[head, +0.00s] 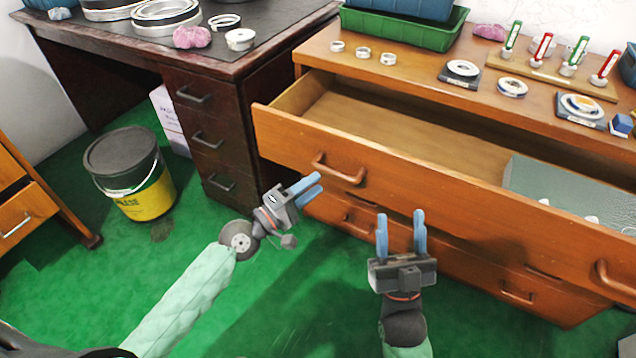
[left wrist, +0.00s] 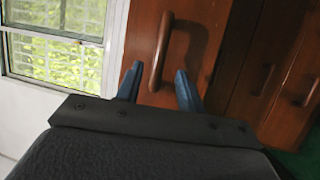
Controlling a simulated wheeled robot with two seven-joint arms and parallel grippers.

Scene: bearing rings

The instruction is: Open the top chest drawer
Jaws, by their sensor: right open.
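The top chest drawer (head: 400,185) is wooden and stands pulled out, its inside (head: 400,125) visible from above. Its left bar handle (head: 338,170) and right handle (head: 612,278) are on its front. My left gripper (head: 314,183) is open near the left handle, slightly below it in the head view. In the left wrist view, a vertical-looking wooden handle (left wrist: 160,55) lies between the open fingers of my left gripper (left wrist: 158,82); contact cannot be told. My right gripper (head: 402,222) is open and empty in front of the drawer, right of the left handle.
A grey-green box (head: 565,190) lies in the drawer's right part. Rings, a green crate (head: 410,30) and a pegged board (head: 550,75) stand on the chest top (head: 420,75). A dark desk (head: 205,140) and a bucket (head: 130,170) are left. Green floor is clear in front.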

